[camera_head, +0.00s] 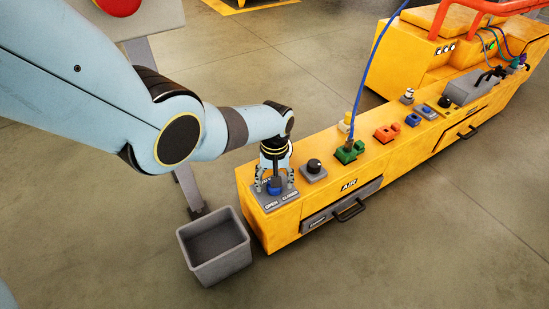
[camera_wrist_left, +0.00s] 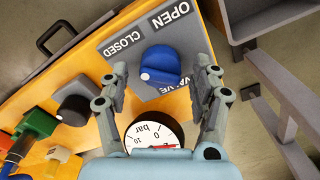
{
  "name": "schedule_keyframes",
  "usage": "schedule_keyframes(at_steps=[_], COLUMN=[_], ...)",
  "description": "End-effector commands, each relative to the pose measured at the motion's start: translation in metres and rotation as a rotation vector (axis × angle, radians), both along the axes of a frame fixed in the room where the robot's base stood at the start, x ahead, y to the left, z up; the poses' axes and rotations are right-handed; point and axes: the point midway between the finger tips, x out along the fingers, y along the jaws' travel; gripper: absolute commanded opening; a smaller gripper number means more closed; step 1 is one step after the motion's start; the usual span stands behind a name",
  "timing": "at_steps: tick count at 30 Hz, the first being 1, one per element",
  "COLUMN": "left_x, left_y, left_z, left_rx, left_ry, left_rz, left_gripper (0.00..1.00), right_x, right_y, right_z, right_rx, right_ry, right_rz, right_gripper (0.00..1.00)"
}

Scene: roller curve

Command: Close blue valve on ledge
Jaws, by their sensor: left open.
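The blue valve (camera_head: 274,188) is a round knob on a grey plate (camera_head: 262,204) marked OPEN and CLOSED, at the near left end of the yellow ledge (camera_head: 320,203). In the left wrist view the blue valve (camera_wrist_left: 163,62) has a white dot low on its left side. I cannot tell which label it is set to. My left gripper (camera_head: 274,184) points down over the valve. In the left wrist view the open fingers of my left gripper (camera_wrist_left: 162,74) stand on either side of the knob, apart from it. My right gripper is not in view.
A black knob (camera_head: 314,165) and a green block (camera_head: 349,152) with a blue hose sit farther along the ledge. A grey bin (camera_head: 214,246) stands on the floor at left. A bar gauge (camera_wrist_left: 152,132) shows between the fingers' bases.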

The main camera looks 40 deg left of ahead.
Motion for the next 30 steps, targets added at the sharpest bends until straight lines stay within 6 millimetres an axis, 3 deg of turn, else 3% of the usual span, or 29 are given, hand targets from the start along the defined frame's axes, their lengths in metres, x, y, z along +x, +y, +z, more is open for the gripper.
schedule_keyframes(at_steps=[7,19,30], left_x=[-0.001,0.0,-0.001], left_y=[0.0,0.0,0.0], left_z=[0.028,0.102,0.116], left_rx=[0.001,0.001,-0.001], left_ry=[-0.003,-0.002,0.001], left_rz=[-0.001,0.0,0.0], left_gripper=[0.64,0.64,0.64], right_x=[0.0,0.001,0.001], right_y=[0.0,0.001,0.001], right_z=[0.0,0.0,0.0], right_rx=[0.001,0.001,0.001], right_ry=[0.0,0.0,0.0], right_rz=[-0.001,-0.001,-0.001], right_gripper=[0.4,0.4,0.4])
